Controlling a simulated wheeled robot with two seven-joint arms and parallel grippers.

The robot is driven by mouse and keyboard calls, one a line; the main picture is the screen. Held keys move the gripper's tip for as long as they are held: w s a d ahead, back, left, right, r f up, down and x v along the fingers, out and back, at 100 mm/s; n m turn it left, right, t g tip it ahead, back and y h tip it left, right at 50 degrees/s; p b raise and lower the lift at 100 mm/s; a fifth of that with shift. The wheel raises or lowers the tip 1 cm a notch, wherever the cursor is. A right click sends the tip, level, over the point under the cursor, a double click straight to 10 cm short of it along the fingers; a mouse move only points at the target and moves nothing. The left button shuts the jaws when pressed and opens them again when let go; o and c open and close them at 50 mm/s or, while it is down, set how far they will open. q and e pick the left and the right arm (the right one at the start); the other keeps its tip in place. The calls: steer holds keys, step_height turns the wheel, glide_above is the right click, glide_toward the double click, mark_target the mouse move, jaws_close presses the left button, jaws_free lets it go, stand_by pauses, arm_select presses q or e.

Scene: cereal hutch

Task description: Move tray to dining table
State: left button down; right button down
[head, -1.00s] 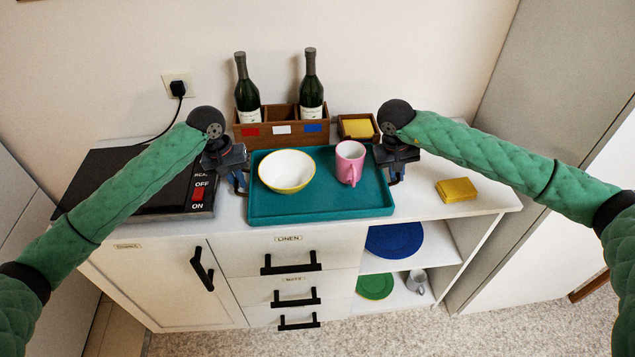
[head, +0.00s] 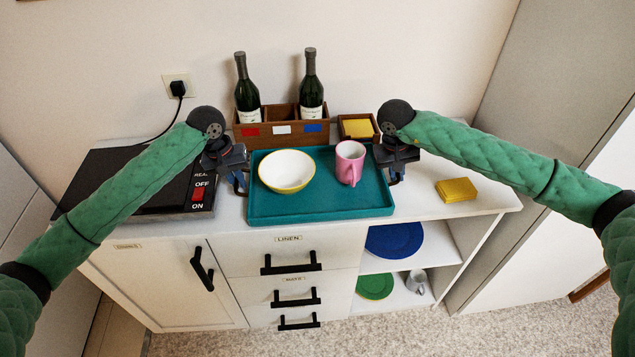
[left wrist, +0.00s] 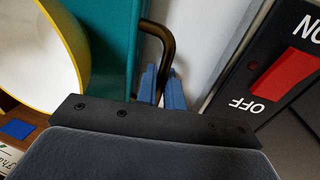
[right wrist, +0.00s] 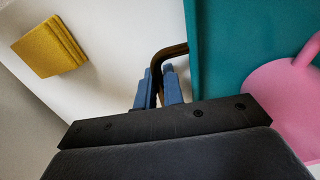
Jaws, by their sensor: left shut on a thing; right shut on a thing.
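The teal tray (head: 320,207) lies on the white hutch top. It carries a white bowl with a yellow rim (head: 287,170) and a pink mug (head: 350,163). My left gripper (head: 240,182) is at the tray's left end; in the left wrist view its blue fingers (left wrist: 160,88) are shut on the dark bent handle (left wrist: 158,38). My right gripper (head: 396,176) is at the right end; in the right wrist view its fingers (right wrist: 158,88) are shut on the other handle (right wrist: 168,54). No dining table is in view.
Behind the tray stand a wooden box (head: 282,128) with two bottles and a small box with yellow napkins (head: 358,128). A black appliance (head: 135,180) is at left. Yellow napkins (head: 455,190) lie at right. Plates and a cup (head: 416,281) are on shelves below.

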arm_select(q)
steer(key=shift+w+r, duration=0.1)
steer(key=shift+r, duration=0.2)
arm_select(e)
steer(key=shift+w+r, duration=0.1)
steer(key=shift+r, duration=0.15)
